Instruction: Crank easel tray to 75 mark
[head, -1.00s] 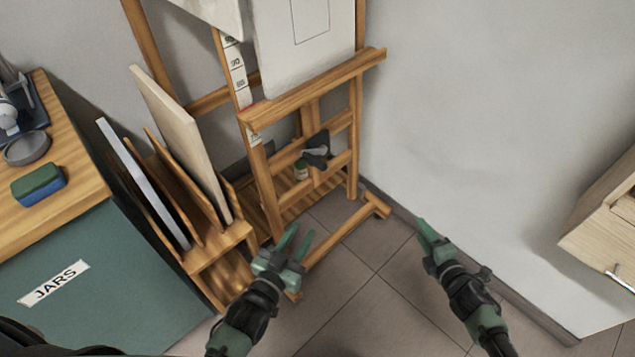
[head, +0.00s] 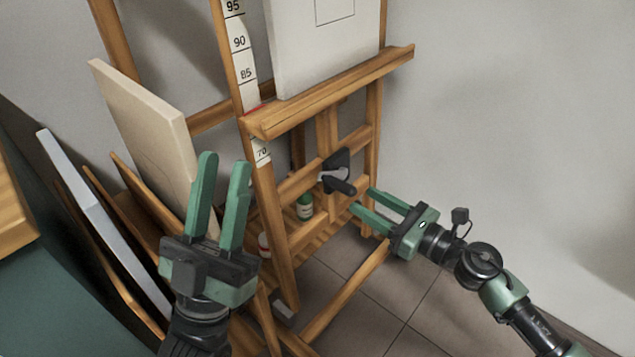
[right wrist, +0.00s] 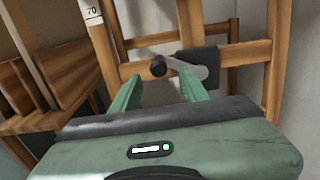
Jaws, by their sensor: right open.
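The wooden easel stands against the wall, with its tray (head: 340,88) carrying a white canvas (head: 318,45). A white scale (head: 241,45) on the left upright shows 95, 90 and 85 above the tray and 70 below it. A red mark (head: 255,108) lies at the tray's left end, between 85 and 70. The dark crank (head: 338,174) sits on the lower crossbar; its arm and knob (right wrist: 159,66) show in the right wrist view. My right gripper (head: 362,200) is open and empty, just right of and below the crank knob. My left gripper (head: 222,160) is open and empty, left of the easel.
A rack with several boards (head: 140,130) stands left of the easel, close to my left gripper. Small bottles (head: 305,207) stand on the easel's lower shelf. A teal cabinet with a wooden top is at the left edge. Floor to the right is clear.

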